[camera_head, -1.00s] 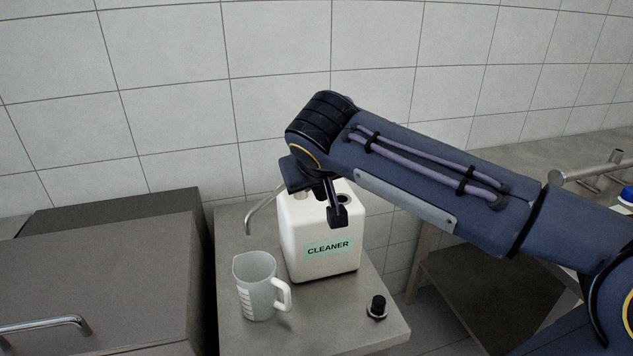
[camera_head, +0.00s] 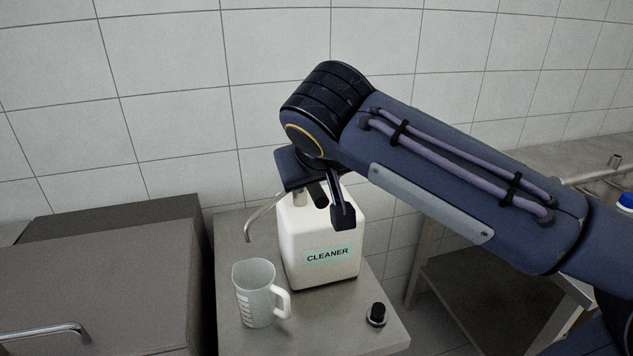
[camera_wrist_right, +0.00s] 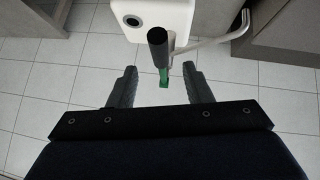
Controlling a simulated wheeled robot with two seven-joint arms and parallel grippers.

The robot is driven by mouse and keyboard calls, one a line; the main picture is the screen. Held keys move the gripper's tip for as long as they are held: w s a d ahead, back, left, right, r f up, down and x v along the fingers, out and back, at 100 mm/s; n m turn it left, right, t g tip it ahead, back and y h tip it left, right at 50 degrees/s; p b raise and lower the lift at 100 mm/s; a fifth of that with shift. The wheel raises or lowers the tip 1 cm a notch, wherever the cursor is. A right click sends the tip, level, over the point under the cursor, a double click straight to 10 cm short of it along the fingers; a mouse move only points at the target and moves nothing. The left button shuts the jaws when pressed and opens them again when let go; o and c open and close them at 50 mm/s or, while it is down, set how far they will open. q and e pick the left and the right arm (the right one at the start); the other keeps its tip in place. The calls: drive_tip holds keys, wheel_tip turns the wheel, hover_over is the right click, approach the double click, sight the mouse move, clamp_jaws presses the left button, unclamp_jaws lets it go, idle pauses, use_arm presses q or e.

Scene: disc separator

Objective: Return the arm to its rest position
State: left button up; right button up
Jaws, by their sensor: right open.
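My right arm comes in from the right in the head view, its forearm large in front of the wall. My right gripper (camera_head: 331,205) points down in front of the top of a white container (camera_head: 318,256) labelled CLEANER, partly hiding it. In the right wrist view its fingers (camera_wrist_right: 160,85) are spread apart. A black cylinder (camera_wrist_right: 157,48) with a green tip appears in line with the gap between them. I cannot tell its distance, but neither finger touches it. The container (camera_wrist_right: 165,14) shows at the top there. My left gripper is not in view.
A clear measuring jug (camera_head: 256,292) and a small black knob-like part (camera_head: 377,314) stand on the metal bench (camera_head: 345,325). A bent metal tube (camera_head: 262,214) stands out left of the container. A grey cabinet (camera_head: 110,280) is at left; a tiled wall is behind.

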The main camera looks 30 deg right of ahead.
drive_tip(key=shift+s+a+r, duration=0.15)
drive_tip(key=shift+s+r, duration=0.1)
idle(0.3)
drive_tip(key=s+a+f+g+y+p, duration=0.1)
drive_tip(key=s+a+f+y+p, duration=0.1)
drive_tip(key=s+f, duration=0.6)
drive_tip(key=s+a+f+g+y+p, duration=0.1)
drive_tip(key=s+a+f+y+p, duration=0.1)
drive_tip(key=s+f+y, duration=0.3)
drive_tip(key=s+f, duration=0.3)
drive_tip(key=f, duration=0.3)
drive_tip(key=shift+s+a+p, duration=0.15)
drive_tip(key=shift+s+p, duration=0.1)
drive_tip(key=shift+p, duration=0.05)
drive_tip(key=shift+f, duration=0.1)
